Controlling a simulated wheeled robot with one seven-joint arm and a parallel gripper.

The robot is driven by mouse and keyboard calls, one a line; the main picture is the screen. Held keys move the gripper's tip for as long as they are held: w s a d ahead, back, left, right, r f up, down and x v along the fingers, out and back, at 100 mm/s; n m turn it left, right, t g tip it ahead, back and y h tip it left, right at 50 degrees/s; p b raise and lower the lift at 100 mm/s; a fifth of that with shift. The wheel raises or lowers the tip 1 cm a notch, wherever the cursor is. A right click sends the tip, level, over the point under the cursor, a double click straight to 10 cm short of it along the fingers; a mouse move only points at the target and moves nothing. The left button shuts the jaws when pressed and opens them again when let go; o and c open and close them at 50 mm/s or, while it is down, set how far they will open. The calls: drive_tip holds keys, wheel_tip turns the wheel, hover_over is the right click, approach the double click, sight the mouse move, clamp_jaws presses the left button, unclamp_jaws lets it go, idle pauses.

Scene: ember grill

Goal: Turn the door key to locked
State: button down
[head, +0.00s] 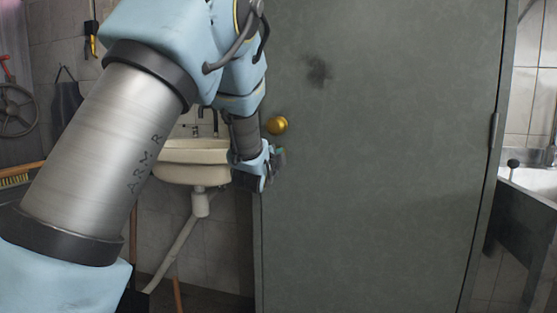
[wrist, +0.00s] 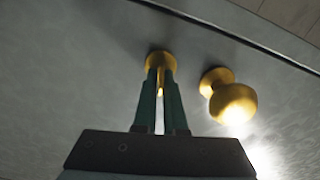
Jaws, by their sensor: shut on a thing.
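The grey-green door (head: 385,170) stands shut in front of me, with a round brass knob (head: 277,125) near its left edge. The knob also shows in the wrist view (wrist: 233,103), to the right of my gripper. My gripper (wrist: 161,75) points at a round brass lock piece (wrist: 160,57) on the door. Its two green fingers are shut on the brass key (wrist: 160,92), of which only a sliver shows between them. The key's turn angle is hidden by the fingers. In the head view my gripper (head: 277,157) is just below the knob, and the key is hidden.
A cream washbasin (head: 190,160) with a drain pipe stands behind my arm, left of the door. A brush (head: 18,178) and a wall wheel (head: 14,110) are at the far left. A white tub (head: 530,185) is at the right, beyond the door's hinge side.

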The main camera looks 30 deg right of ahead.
drive_tip(key=shift+f+m+b, duration=0.1)
drive_tip(key=shift+m+b, duration=0.25)
drive_tip(key=shift+m, duration=0.75)
drive_tip(key=c, duration=1)
unclamp_jaws()
drive_tip(key=v, duration=1)
drive_tip(key=shift+s+a+b, duration=0.3)
